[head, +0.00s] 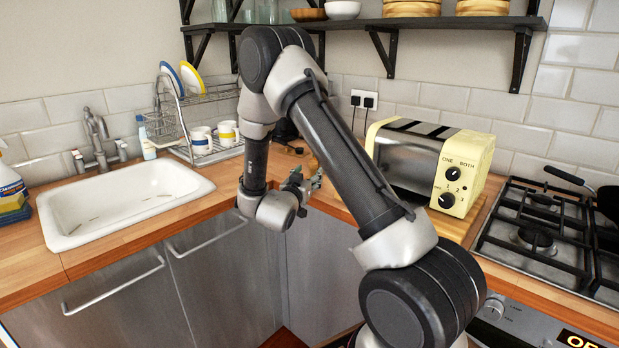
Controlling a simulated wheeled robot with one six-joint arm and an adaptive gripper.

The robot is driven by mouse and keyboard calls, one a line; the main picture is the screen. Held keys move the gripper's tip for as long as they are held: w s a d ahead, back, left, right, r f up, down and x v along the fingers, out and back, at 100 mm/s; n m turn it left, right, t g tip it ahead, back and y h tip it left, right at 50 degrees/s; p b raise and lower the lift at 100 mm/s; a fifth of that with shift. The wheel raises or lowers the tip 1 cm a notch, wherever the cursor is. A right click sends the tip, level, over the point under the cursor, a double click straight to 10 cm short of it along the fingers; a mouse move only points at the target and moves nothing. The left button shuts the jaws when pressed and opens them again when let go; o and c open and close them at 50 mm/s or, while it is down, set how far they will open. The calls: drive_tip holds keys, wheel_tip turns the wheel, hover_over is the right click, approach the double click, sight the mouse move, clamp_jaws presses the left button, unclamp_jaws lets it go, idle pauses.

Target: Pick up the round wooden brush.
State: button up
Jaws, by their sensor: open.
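My gripper (310,182) is at the counter's inner corner, left of the toaster, just above the wooden worktop. It is open, small in the picture and partly behind my wrist. I cannot make out the round wooden brush clearly. A small brown patch shows just behind the gripper, but I cannot tell whether it is the brush. My arm hides part of the corner.
A cream toaster (459,185) stands right of the gripper, with a gas hob (535,238) beyond it. A white sink (125,205) and a dish rack (215,95) with mugs are on the left. A dark shelf (450,22) hangs above.

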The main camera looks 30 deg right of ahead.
drive_tip(key=x, duration=0.5)
drive_tip(key=shift+r, duration=0.2)
drive_tip(key=c, duration=1.1)
drive_tip(key=shift+c, duration=0.2)
drive_tip(key=shift+r, duration=0.15)
